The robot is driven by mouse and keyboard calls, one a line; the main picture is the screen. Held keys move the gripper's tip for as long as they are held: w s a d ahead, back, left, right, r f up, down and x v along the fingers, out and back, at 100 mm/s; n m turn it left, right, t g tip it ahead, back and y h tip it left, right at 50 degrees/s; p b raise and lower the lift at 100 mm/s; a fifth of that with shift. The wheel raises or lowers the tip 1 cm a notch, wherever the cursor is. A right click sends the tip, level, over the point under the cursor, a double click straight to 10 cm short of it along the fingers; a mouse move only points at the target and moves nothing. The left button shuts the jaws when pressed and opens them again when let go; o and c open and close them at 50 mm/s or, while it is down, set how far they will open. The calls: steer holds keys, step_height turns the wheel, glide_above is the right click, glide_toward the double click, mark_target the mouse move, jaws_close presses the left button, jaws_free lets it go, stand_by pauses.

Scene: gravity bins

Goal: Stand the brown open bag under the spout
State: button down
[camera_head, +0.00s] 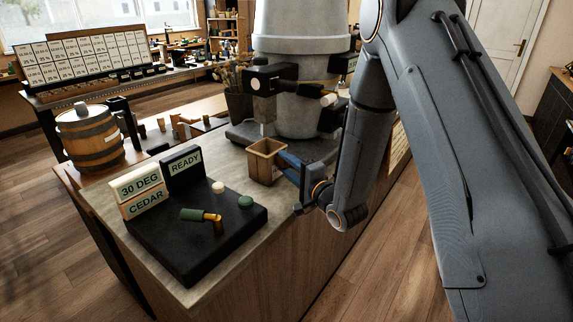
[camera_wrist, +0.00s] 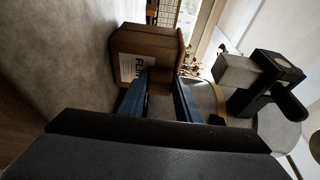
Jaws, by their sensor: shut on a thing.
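The brown open bag (camera_head: 262,163) is upright at the front of the grey hopper's dark base, its open top facing up. My gripper (camera_head: 284,161) reaches it from the right, with blue fingers shut on the bag's side. In the wrist view the bag (camera_wrist: 150,42) appears turned on its side, with a white label, and the fingers (camera_wrist: 160,84) meet its near wall. The spout (camera_head: 267,112) hangs under a black valve, behind and above the bag; it also shows at right in the wrist view (camera_wrist: 237,72). I cannot tell whether the bag's bottom touches the counter.
A black stand with a "READY" sign (camera_head: 184,163), "30 DEG" and "CEDAR" plates (camera_head: 141,193), and a green-and-brass handle (camera_head: 203,216) fills the counter's left front. A small barrel (camera_head: 91,137) stands behind it. A dark plant pot (camera_head: 238,105) is beside the hopper (camera_head: 300,60).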

steer(key=shift+f, duration=0.2)
steer(key=c, duration=1.2)
jaws_free()
steer(key=shift+b+v, duration=1.15)
steer(key=shift+v, duration=2.75)
steer(key=shift+f, duration=0.1)
